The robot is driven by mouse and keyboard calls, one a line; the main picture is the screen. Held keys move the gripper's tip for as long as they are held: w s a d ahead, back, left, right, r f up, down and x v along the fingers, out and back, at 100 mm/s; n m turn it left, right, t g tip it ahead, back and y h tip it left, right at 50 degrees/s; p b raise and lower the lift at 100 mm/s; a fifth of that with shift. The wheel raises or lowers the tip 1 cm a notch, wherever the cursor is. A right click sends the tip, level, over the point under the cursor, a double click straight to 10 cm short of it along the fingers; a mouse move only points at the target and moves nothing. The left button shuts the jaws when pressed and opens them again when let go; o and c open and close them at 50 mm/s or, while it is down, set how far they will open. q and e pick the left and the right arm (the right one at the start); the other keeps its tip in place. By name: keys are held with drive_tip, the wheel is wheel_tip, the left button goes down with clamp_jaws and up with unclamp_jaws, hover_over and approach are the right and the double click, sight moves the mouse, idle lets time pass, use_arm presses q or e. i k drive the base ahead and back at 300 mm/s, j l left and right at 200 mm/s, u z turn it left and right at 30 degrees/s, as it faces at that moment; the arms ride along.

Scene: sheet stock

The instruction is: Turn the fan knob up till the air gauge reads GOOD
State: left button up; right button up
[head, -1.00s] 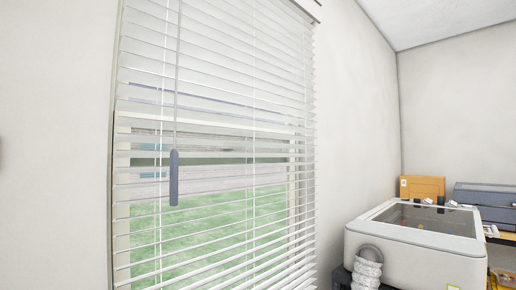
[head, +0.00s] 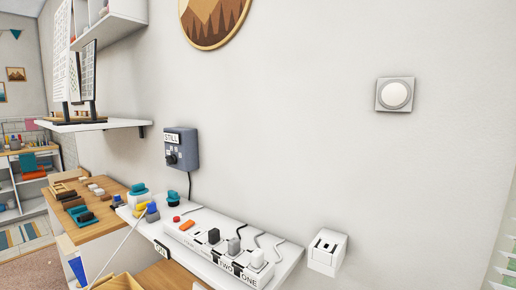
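A blue-grey wall box (head: 181,149) has a label reading STILL and a small dark knob (head: 171,159) on its front. A cord hangs from its underside. A square plate with a round white dial or button (head: 395,94) is on the wall at the right. I cannot tell whether either of these is the fan knob. No air gauge is recognisable in this view. Neither of my grippers is in view.
A white shelf (head: 286,264) below the box holds a power strip (head: 205,243) with several plugs. A white socket box (head: 327,252) is beside it. A wooden-topped cabinet (head: 93,226) with small blocks stands at left. The upper right wall is mostly clear.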

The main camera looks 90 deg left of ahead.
sight(172, 160)
drive_tip(key=u, duration=3.35)
drive_tip(key=z, duration=0.25)
